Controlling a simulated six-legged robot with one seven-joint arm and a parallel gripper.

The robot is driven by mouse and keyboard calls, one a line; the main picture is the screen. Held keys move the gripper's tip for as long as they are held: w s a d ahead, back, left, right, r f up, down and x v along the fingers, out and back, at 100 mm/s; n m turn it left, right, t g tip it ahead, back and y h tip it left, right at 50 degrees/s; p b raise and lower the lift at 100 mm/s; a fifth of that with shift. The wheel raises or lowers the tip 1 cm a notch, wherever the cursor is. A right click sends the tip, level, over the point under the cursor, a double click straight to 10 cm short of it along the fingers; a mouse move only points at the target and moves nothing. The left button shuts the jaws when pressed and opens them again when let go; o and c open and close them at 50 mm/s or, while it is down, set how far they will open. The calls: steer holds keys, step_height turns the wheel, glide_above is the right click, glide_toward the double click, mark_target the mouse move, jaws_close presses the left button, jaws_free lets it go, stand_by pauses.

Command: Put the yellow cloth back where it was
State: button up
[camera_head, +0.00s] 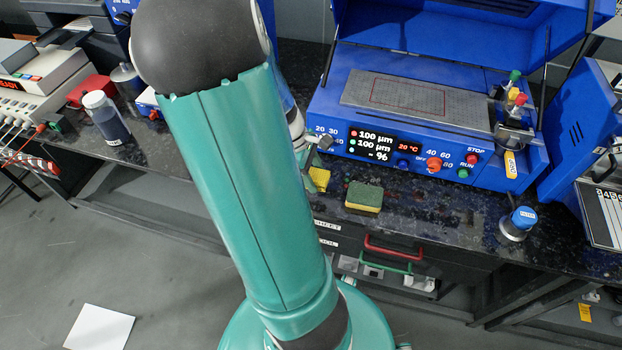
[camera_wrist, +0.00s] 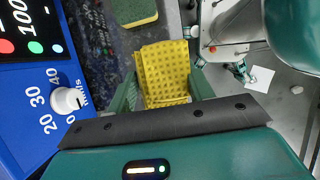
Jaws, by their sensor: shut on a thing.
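The yellow cloth (camera_wrist: 163,68) has a dimpled weave and sits between the two green fingers of my gripper (camera_wrist: 164,90) in the wrist view. My gripper is shut on it. In the head view a small part of the yellow cloth (camera_head: 320,178) shows at the bench's front edge, just right of my arm, which hides the rest. I cannot tell whether the cloth touches the bench. My gripper is mostly hidden in the head view.
A yellow-green sponge (camera_head: 363,196) lies on the dark speckled bench (camera_head: 440,205) to the right of the cloth. The blue coating machine (camera_head: 400,120) stands behind it. A blue-capped jar (camera_head: 517,222) is farther right, a dark bottle (camera_head: 106,117) at left. Drawer handles (camera_head: 393,247) jut out below.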

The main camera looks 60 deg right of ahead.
mark_target(312, 173)
steer(key=f, duration=0.1)
steer(key=w+d+f, duration=0.1)
steer(key=d+f, duration=0.1)
steer(key=shift+w, duration=0.25)
steer(key=shift+w+d+f, duration=0.1)
steer(key=shift+d+f, duration=0.05)
steer(key=shift+f, duration=1.6)
steer(key=o, duration=0.9)
steer(key=shift+f, duration=0.1)
